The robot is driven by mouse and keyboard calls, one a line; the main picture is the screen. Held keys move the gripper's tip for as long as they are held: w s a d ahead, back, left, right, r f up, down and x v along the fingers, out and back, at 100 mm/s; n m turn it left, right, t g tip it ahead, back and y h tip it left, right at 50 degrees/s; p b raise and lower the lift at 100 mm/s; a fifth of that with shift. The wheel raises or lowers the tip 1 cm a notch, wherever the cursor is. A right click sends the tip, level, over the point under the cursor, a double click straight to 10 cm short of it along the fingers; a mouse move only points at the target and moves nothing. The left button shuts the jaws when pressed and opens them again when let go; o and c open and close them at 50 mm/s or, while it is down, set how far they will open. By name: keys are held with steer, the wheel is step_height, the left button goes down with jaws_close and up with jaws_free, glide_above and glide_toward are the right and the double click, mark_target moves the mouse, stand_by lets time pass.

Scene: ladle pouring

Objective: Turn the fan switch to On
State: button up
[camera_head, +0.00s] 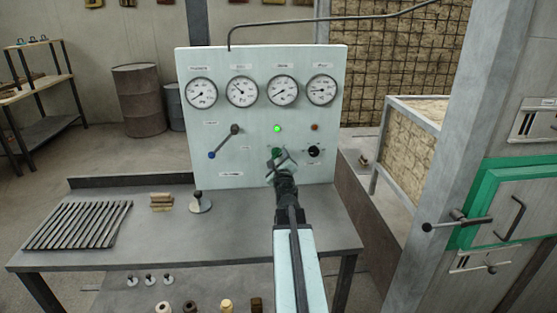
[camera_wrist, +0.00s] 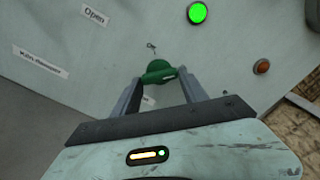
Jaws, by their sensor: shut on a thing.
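A pale green panel (camera_head: 222,116) stands upright at the back of the grey bench. A green knob (camera_head: 276,152) is on its lower right part, below a lit green lamp (camera_head: 277,128). My gripper (camera_head: 281,164) reaches the panel and its two fingers are shut on this knob, one on each side. The green knob (camera_wrist: 158,72) shows clearly between the fingers in the wrist view, its grip bar a little tilted. In the head view my gripper partly covers the knob. Its label is too small or hidden to read.
A round black dial (camera_head: 314,151) sits just right of the knob, under a dull orange lamp (camera_head: 314,127). A lever with a blue end (camera_head: 211,155) is to the left. Gauges line the panel's top. A metal rack (camera_head: 78,226) lies on the bench (camera_head: 160,240).

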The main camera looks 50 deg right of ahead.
stand_by(0.3)
steer(key=o, duration=1.4)
